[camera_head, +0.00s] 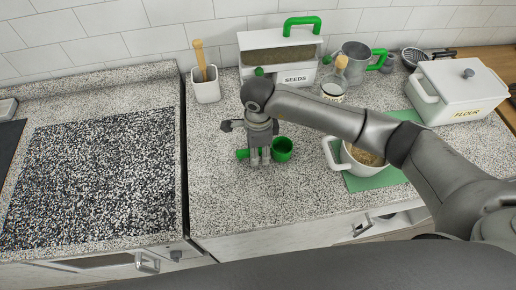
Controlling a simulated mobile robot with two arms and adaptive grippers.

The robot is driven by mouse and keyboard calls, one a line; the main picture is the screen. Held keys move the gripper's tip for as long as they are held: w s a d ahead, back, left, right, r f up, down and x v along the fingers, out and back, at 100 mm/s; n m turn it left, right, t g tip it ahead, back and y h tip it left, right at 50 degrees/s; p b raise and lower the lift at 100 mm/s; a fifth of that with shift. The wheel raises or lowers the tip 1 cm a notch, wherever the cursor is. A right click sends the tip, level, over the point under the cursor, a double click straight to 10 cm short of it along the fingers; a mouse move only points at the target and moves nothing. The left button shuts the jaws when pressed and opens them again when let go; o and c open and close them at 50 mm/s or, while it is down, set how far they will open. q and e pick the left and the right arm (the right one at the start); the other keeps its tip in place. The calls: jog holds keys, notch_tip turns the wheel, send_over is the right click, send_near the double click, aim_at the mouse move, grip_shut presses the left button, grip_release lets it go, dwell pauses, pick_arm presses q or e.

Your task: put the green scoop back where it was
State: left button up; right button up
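The green scoop (282,149) is on or just above the speckled counter in the middle of the view. Its cup shows to the right of my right gripper and its handle end to the left. My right gripper (260,158) points down at the handle, with its fingertips in front of it. The fingers hide the middle of the handle, so I cannot tell whether they grip it. My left gripper is not in view.
Behind stand a white holder (206,90) with a wooden handle, a white seeds container (286,76), a corked jar (334,86) and a metal cup (354,60). At right are a white pot (362,169) on a green mat (362,182) and a flour box (461,90). Front counter is clear.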

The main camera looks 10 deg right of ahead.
notch_tip(320, 180, up, 12)
jog(key=b, duration=0.4)
jog(key=shift+b, duration=0.3)
